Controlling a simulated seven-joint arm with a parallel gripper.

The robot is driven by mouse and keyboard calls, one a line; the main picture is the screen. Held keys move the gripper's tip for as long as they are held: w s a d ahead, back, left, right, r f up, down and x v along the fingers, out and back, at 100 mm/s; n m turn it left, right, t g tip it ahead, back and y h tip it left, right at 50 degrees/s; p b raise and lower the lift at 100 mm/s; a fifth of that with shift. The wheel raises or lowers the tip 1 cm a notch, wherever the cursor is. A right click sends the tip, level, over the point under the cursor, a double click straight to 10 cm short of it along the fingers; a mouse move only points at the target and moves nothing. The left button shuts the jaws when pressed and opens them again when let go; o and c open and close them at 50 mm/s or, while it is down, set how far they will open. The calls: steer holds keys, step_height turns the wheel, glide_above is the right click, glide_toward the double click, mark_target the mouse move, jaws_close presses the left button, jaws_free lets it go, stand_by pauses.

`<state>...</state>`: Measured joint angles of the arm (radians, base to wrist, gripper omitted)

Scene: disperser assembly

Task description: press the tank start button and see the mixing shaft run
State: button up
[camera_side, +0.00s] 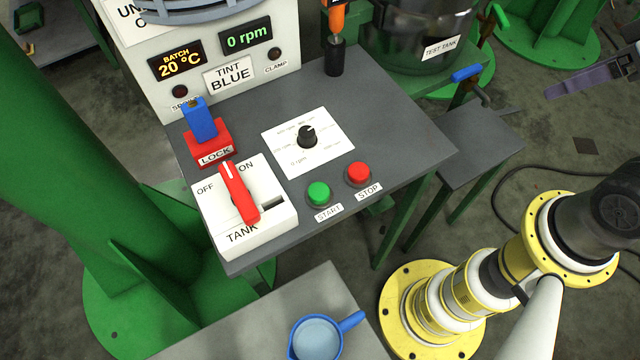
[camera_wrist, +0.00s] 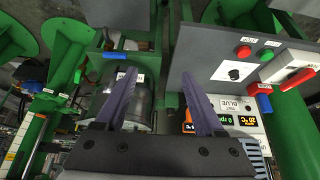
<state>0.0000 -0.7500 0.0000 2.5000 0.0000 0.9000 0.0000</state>
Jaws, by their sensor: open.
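The green START button (camera_side: 318,193) and red STOP button (camera_side: 359,174) stand on the grey panel, in front of the speed dial (camera_side: 307,137). The START button (camera_wrist: 265,55) also shows at the upper right in the wrist view. The red TANK switch lever (camera_side: 238,192) is left of the buttons; I cannot tell its setting. The speed display (camera_side: 247,37) reads 0 rpm. My gripper (camera_wrist: 160,80) is open and empty, apart from the buttons. One purple finger (camera_side: 597,78) shows at the side view's right edge. I cannot make out the mixing shaft.
A red LOCK block with a blue piece (camera_side: 200,122) stands behind the TANK switch. The TEST TANK (camera_side: 415,35) is at the back. An orange-handled tool (camera_side: 335,45) stands at the panel's back edge. A blue jug (camera_side: 318,338) sits on the front table.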

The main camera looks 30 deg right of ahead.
jaws_close()
stand_by(1.6)
